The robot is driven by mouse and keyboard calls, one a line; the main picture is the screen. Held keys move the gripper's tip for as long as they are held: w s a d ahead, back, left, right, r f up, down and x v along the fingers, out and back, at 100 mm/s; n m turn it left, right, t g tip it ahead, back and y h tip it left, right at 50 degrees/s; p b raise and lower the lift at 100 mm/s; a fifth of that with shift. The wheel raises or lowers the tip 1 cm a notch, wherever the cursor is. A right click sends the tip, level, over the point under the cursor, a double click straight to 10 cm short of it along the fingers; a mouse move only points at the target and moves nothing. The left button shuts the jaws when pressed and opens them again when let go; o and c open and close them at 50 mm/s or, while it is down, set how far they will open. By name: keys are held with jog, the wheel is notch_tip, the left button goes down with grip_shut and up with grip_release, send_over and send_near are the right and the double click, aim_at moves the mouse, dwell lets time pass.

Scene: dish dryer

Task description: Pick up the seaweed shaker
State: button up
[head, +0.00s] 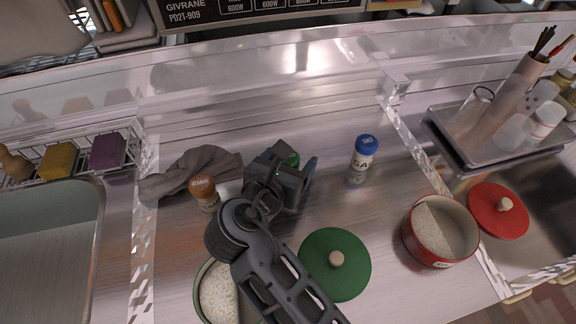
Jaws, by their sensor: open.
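A small green patch, which looks like the green cap of the seaweed shaker (291,159), shows at my gripper (287,171). My gripper is open and sits over or around it, seen from above and behind. The shaker's body and label are hidden by the gripper, so I cannot tell whether the fingers touch it.
A blue-capped salt shaker (364,154) stands right. A green lid (335,264), red pot (439,231) and red lid (498,211) are nearer. A tray (468,159) is at right.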

jog(key=shift+c, duration=0.4)
jog(key=c, duration=1)
jog(key=shift+r, duration=0.1)
notch_tip(320, 180, up, 4)
jog(key=shift+f, duration=0.1)
jog(key=s+d+r, duration=0.1)
jog(key=d+r, duration=0.1)
jog(key=d, duration=0.1)
jog(key=s+d+r+p, duration=0.1)
jog(key=s+d+r, duration=0.1)
jog(key=d, duration=0.2)
jog(key=s+d+r, duration=0.2)
jog(key=d+r, duration=0.1)
jog(key=shift+s+d, duration=0.15)
jog(key=shift+d, duration=0.05)
